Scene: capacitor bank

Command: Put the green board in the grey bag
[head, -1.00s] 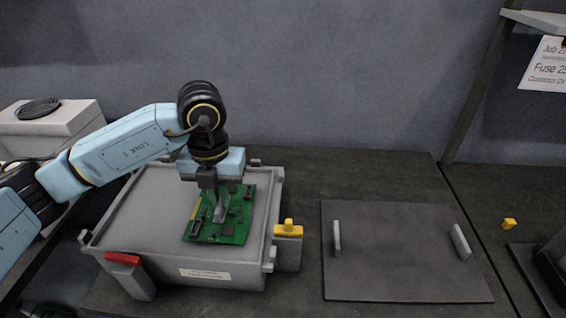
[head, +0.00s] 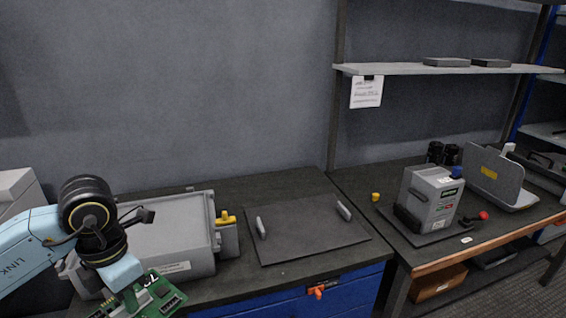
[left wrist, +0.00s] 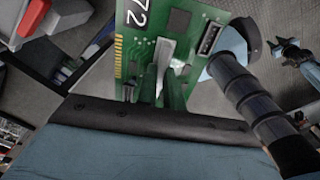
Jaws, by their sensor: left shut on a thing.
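The green board (head: 163,299) is at the bottom left of the head view, tilted and partly cut off by the frame edge. My left gripper (head: 134,298) is shut on it. In the left wrist view the board (left wrist: 202,34) fills the upper middle, with the gripper's pale fingers (left wrist: 163,62) against its face. A grey, open, flap-like thing with a yellow label, which looks like the grey bag (head: 499,177), stands on the bench far to the right. The board is well away from it. My right gripper does not show clearly.
A grey open-topped housing (head: 172,240) stands behind the board. A dark panel with two handles (head: 305,228) lies right of it. A grey boxy unit (head: 432,197) on a dark mat stands left of the bag. A shelf (head: 450,69) hangs above.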

